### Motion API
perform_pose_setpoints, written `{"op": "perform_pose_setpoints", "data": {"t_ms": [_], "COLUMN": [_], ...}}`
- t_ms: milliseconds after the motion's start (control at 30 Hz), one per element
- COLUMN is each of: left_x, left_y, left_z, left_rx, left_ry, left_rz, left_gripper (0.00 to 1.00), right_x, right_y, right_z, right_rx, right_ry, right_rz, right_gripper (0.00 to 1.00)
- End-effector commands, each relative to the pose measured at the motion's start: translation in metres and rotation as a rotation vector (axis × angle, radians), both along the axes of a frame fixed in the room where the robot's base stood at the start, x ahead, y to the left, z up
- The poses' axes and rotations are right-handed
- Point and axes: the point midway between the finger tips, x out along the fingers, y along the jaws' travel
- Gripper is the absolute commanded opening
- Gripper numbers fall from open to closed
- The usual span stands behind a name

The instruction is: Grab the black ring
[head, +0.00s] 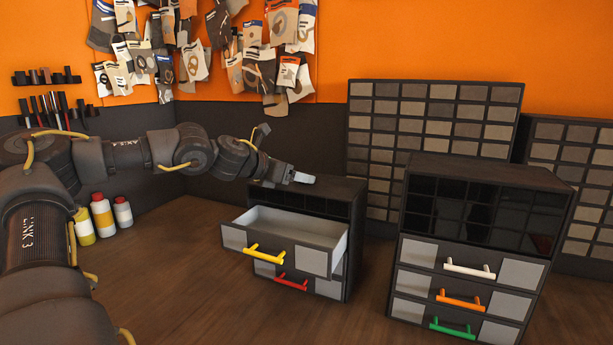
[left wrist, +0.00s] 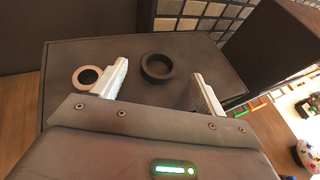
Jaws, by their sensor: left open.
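The black ring (left wrist: 157,78) lies flat on the dark top of the small drawer cabinet (left wrist: 75,50), seen in the left wrist view. My left gripper (left wrist: 161,69) is open, with one pale finger on each side of the ring. The fingers look apart from it. In the head view my left gripper (head: 302,178) is over the top of the cabinet (head: 335,188), and the ring cannot be made out there. My right gripper is in neither view.
The cabinet's top drawer (head: 290,225) with the yellow handle is pulled open. A taller cabinet (head: 480,225) stands at the right. Several bottles (head: 102,214) stand by the wall.

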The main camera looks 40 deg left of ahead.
Motion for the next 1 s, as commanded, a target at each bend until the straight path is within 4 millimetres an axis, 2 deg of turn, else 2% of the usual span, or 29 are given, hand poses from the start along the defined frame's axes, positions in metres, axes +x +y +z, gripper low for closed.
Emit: {"op": "perform_pose_setpoints", "data": {"t_ms": [33,233,600,1000], "left_x": [0.005,0.021,0.025,0.025], "left_y": [0.000,-0.002,-0.003,-0.003], "left_z": [-0.001,-0.008,-0.011,-0.011], "left_rx": [0.000,0.001,0.000,-0.001], "left_ry": [0.006,0.002,0.000,0.000], "left_rz": [0.001,0.002,0.000,0.000], "left_gripper": [0.73,0.73,0.73,0.22], "right_x": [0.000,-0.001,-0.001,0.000], "right_y": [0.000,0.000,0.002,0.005], "right_z": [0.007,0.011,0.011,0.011], "right_rx": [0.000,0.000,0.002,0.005], "right_ry": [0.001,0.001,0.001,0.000], "right_rz": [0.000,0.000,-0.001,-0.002], "right_gripper": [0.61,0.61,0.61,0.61]}}
